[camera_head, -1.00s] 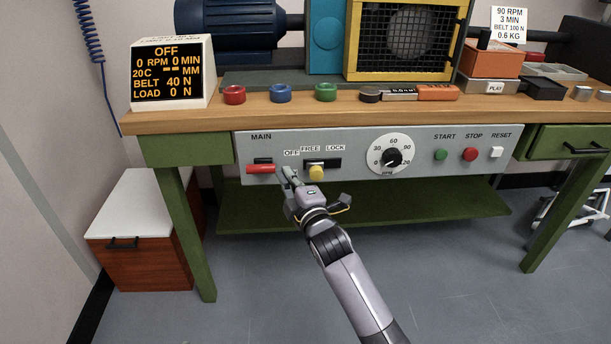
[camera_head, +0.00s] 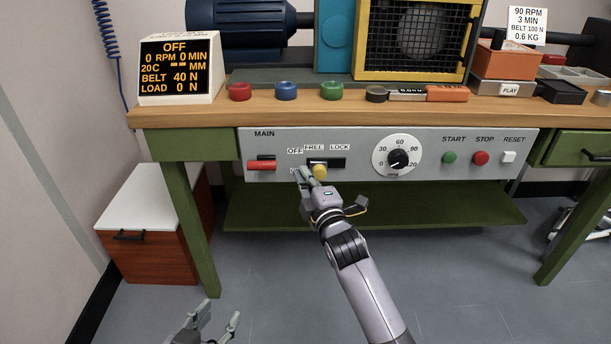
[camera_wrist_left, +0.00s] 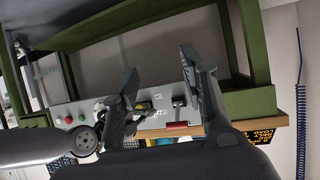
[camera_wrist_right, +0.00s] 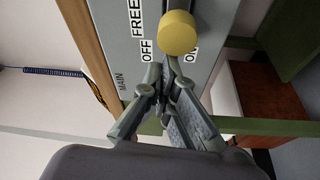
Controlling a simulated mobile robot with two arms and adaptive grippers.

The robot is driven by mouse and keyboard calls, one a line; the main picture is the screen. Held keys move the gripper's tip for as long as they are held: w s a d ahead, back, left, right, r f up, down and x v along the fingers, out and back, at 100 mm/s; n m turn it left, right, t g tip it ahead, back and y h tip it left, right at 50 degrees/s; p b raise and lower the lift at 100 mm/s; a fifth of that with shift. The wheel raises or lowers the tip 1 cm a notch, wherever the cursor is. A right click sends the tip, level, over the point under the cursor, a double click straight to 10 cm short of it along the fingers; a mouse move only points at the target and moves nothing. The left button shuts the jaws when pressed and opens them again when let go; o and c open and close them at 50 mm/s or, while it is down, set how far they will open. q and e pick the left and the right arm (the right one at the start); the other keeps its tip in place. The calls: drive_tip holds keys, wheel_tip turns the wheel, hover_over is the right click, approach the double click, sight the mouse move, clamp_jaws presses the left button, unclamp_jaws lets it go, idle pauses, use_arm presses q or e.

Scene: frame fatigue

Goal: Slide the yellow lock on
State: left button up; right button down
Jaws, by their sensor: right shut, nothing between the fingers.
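The yellow lock knob (camera_head: 320,171) is at the left end of its black slot (camera_head: 338,163), under the FREE label. It fills the top of the right wrist view (camera_wrist_right: 178,33) and is small in the left wrist view (camera_wrist_left: 143,104). My right gripper (camera_head: 303,176) is shut and empty, with its fingertips just left of the knob; I cannot tell whether they touch it. Its closed fingertips also show in the right wrist view (camera_wrist_right: 169,66). My left gripper (camera_head: 220,310) is open and empty, low in front of the bench; its spread fingers show in the left wrist view (camera_wrist_left: 158,62).
A red MAIN lever (camera_head: 262,165) sits left of the knob on the grey panel (camera_head: 365,172). The speed dial (camera_head: 397,158) and the green start (camera_head: 450,158), red stop (camera_head: 481,158) and white reset (camera_head: 508,156) buttons are to the right. A cabinet (camera_head: 155,225) stands at left.

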sight(322, 170)
drive_tip(key=d+p, duration=0.2)
drive_tip(key=d, duration=0.2)
drive_tip(key=shift+d, duration=0.2)
use_arm(q)
drive_tip(key=s+a+f+g+y, duration=0.1)
drive_tip(key=s+a+f+g, duration=0.2)
drive_tip(key=s+f+g, duration=0.3)
drive_tip(key=s+f, duration=0.1)
drive_tip(key=s, duration=0.2)
drive_tip(key=shift+s+a+y, duration=0.3)
drive_tip(key=shift+s+a, duration=0.05)
drive_tip(key=shift+s, duration=0.05)
